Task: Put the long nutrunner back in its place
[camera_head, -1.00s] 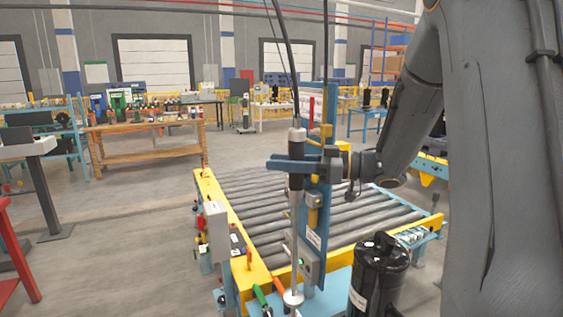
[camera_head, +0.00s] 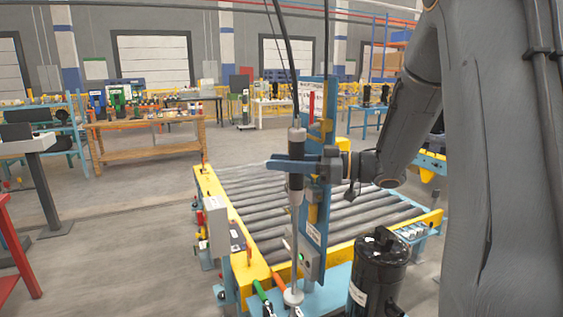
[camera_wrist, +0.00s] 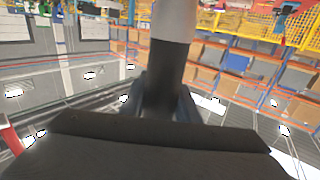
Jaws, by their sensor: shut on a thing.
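The long nutrunner (camera_head: 297,182) is an upright tool with a grey and black body and a long thin shaft. A cable runs up from its top. My gripper (camera_head: 295,165) is shut around its dark middle section. In the wrist view the nutrunner (camera_wrist: 172,55) stands between the fingers, its grey upper body above a black grip. A blue upright post (camera_head: 314,220) with yellow brackets stands right behind and beside the tool. The shaft ends in a round pale foot (camera_head: 293,296) low by the conveyor's front. I cannot tell whether the tool touches the post's brackets.
A roller conveyor (camera_head: 345,222) with yellow side rails lies behind the post. A black compressor (camera_head: 377,275) stands at the lower right, close to the post. A grey control box (camera_head: 217,228) is at the left rail. Open floor lies to the left.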

